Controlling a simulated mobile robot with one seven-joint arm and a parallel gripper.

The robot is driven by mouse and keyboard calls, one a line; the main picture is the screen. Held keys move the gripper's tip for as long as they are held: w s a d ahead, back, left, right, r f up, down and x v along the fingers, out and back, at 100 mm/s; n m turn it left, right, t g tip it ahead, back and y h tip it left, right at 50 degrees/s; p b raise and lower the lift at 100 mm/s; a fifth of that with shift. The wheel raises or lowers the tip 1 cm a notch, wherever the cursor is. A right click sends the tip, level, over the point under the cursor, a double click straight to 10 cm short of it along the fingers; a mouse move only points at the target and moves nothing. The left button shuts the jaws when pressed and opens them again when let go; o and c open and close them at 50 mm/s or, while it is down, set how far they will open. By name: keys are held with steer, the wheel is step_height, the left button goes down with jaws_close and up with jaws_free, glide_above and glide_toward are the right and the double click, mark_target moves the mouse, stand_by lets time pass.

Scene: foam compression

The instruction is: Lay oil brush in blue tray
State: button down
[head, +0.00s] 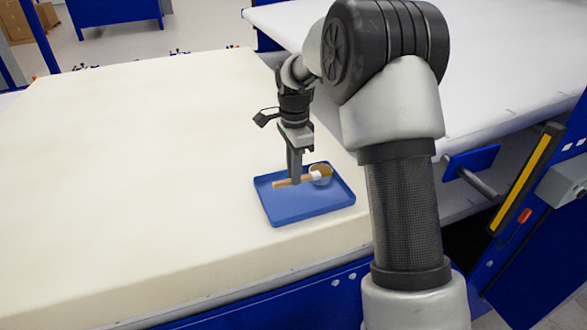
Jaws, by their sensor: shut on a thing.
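The blue tray (305,207) lies flat on the cream foam block near its front right corner. My gripper (295,182) points straight down over the back part of the tray. It is shut on the oil brush (283,184), whose wooden handle sticks out to the left of the fingers and whose pale head shows to the right. The brush lies roughly level, low over the tray; I cannot tell whether it touches the tray floor.
The large foam block (140,170) is bare to the left of the tray. A white conveyor-like surface (500,80) lies behind and to the right. Blue machine frames with a yellow strip (525,180) stand at the right. The front part of the tray is empty.

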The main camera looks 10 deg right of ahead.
steer(key=b, duration=0.6)
glide_above(294, 207)
steer(key=shift+s+f, duration=0.1)
steer(key=shift+f, duration=4.15)
steer(key=shift+f, duration=0.5)
steer(key=c, duration=1.7)
jaws_free()
steer(key=shift+o, duration=0.2)
steer(key=shift+r, duration=0.1)
